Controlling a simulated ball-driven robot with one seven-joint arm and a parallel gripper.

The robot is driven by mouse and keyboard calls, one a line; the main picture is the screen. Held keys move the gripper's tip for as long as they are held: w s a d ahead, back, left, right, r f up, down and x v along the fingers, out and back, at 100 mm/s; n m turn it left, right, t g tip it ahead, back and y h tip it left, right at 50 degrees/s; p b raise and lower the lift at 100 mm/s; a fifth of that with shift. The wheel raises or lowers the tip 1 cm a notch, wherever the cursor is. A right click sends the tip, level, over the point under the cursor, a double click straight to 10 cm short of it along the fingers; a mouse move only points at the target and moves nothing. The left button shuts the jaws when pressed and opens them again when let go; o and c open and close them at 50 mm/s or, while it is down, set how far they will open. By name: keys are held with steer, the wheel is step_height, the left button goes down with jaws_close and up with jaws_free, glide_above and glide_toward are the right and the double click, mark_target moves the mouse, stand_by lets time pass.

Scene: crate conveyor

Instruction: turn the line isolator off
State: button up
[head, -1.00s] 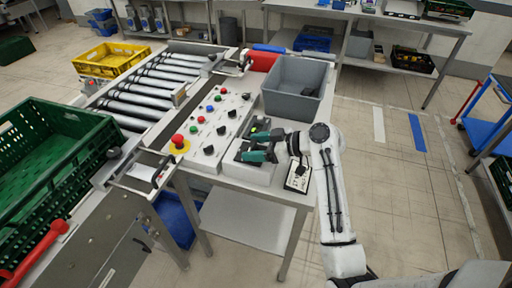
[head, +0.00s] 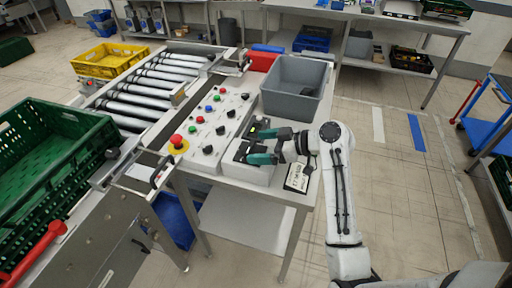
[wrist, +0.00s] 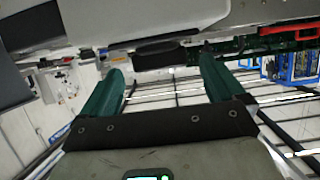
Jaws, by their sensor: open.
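My gripper (head: 256,145) has two teal fingers, spread open with a gap between the tips. It is over the white box (head: 246,172) at the near right end of the control panel, pointing left. In the wrist view, a dark rounded knob-like part (wrist: 160,54) on a grey body sits beyond the gap between the fingertips (wrist: 162,75). I cannot tell whether it is the line isolator handle, or whether either finger touches it. In the head view, a dark part (head: 240,150) shows on the box beside the fingers. The handle's setting cannot be read.
The sloped control panel (head: 217,112) carries several black knobs, coloured buttons and a red emergency stop (head: 177,140). A grey bin (head: 296,88) stands behind my gripper. A dark-framed label or tablet (head: 298,177) lies nearby on the table. Open floor lies to the right.

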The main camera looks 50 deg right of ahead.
steer(key=b+v, duration=0.1)
steer(key=v, duration=0.7)
steer(key=shift+s, duration=0.2)
steer(key=shift+r, duration=0.1)
stand_by(0.3)
